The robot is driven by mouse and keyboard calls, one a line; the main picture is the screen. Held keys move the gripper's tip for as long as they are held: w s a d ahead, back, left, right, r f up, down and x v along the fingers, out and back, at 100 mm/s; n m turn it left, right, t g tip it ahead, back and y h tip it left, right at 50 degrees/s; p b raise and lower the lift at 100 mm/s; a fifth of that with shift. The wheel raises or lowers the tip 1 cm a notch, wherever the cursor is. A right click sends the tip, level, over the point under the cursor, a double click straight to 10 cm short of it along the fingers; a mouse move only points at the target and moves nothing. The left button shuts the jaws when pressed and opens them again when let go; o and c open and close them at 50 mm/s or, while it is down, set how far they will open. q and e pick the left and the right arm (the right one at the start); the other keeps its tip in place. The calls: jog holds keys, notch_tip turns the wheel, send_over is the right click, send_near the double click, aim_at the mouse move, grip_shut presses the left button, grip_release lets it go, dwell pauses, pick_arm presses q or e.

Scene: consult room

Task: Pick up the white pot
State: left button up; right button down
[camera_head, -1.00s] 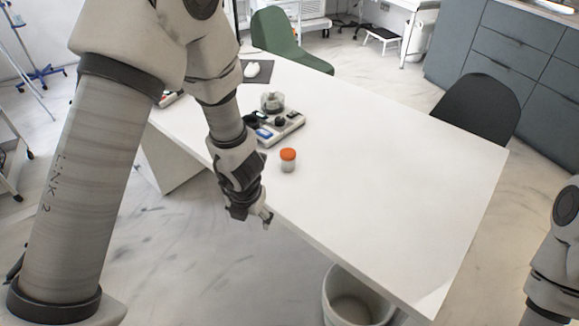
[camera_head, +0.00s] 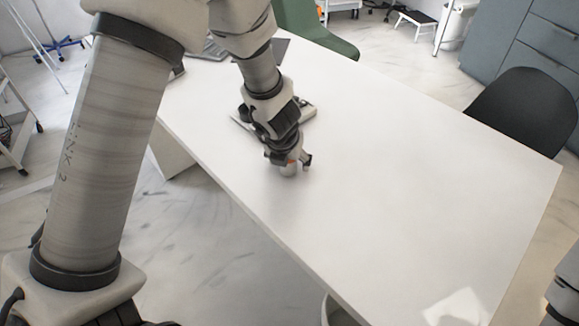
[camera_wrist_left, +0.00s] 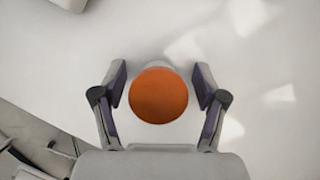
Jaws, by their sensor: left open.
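The white pot (camera_head: 288,171) has an orange lid and stands upright on the white table near its front left edge. In the left wrist view its round orange lid (camera_wrist_left: 158,95) fills the space between the fingers, with a little of the pale body showing behind it. My left gripper (camera_head: 290,163) is over the pot from above. In the left wrist view the left gripper (camera_wrist_left: 159,92) is open, one finger on each side of the lid, with small gaps visible. The gripper hides part of the pot in the head view. My right gripper is not in view.
A pale tray (camera_head: 307,113) with items lies behind my left gripper, partly hidden. The white table (camera_head: 420,190) is bare to the right. A black chair (camera_head: 522,115) and a green chair (camera_head: 305,27) stand along its far side.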

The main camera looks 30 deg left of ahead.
pick_arm(q)
jog(key=shift+s+r, duration=0.25)
jog(key=shift+r, duration=0.05)
jog(key=shift+s+r, duration=0.1)
jog(key=shift+s, duration=0.05)
jog(key=c, duration=1)
jog(key=shift+c, duration=0.2)
notch_tip(320, 180, up, 10)
jog(key=p, duration=1)
jog(key=shift+w, duration=0.25)
